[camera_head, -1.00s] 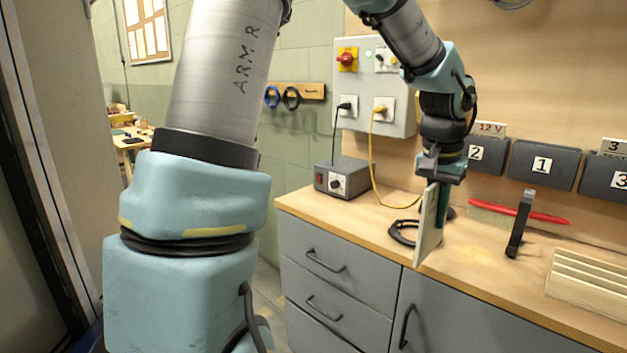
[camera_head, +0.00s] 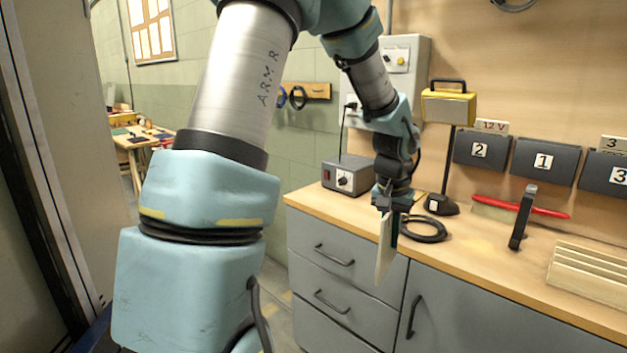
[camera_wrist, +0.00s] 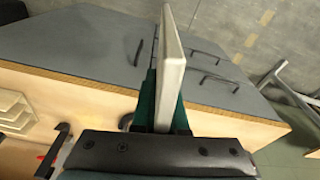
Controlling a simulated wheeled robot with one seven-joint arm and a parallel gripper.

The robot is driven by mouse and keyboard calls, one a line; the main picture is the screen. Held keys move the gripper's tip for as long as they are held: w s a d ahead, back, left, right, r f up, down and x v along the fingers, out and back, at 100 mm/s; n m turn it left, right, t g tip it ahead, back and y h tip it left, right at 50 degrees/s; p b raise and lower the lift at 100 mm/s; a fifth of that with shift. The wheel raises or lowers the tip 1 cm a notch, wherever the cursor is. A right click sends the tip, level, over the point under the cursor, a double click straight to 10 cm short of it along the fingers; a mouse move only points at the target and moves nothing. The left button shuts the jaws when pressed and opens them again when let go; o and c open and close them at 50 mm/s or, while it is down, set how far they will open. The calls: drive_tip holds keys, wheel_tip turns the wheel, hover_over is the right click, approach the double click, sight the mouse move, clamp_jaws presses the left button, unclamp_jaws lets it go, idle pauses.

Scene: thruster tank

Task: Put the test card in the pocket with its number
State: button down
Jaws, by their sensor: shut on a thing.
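My gripper (camera_head: 391,208) is shut on the test card (camera_head: 384,250), a thin pale plate seen nearly edge-on in the head view. The card hangs upright below the fingers, in front of the bench's front edge. In the wrist view the card (camera_wrist: 171,75) stands between the green fingers (camera_wrist: 158,112). No number shows on it. Three dark grey pockets are on the back board: one labelled 2 (camera_head: 480,150), one labelled 1 (camera_head: 543,161), and one labelled 3 (camera_head: 614,175) at the right edge. The gripper is left of and well apart from them.
On the wooden bench (camera_head: 470,252) are a black cable coil (camera_head: 424,230), a yellow lamp (camera_head: 449,107), a red-handled brush (camera_head: 520,209), a black upright clamp (camera_head: 523,217) and a slatted rack (camera_head: 588,272). A grey power box (camera_head: 346,174) stands at the back left.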

drive_tip(key=a+f+n, duration=0.3)
drive_tip(key=a+f, duration=0.7)
drive_tip(key=a, duration=0.3)
drive_tip(key=a+f+n+y, duration=0.1)
drive_tip(key=a+f+n, duration=0.2)
drive_tip(key=a+f, duration=0.7)
drive_tip(key=a, duration=0.4)
drive_tip(key=shift+w+f, duration=0.2)
drive_tip(key=shift+f, duration=0.1)
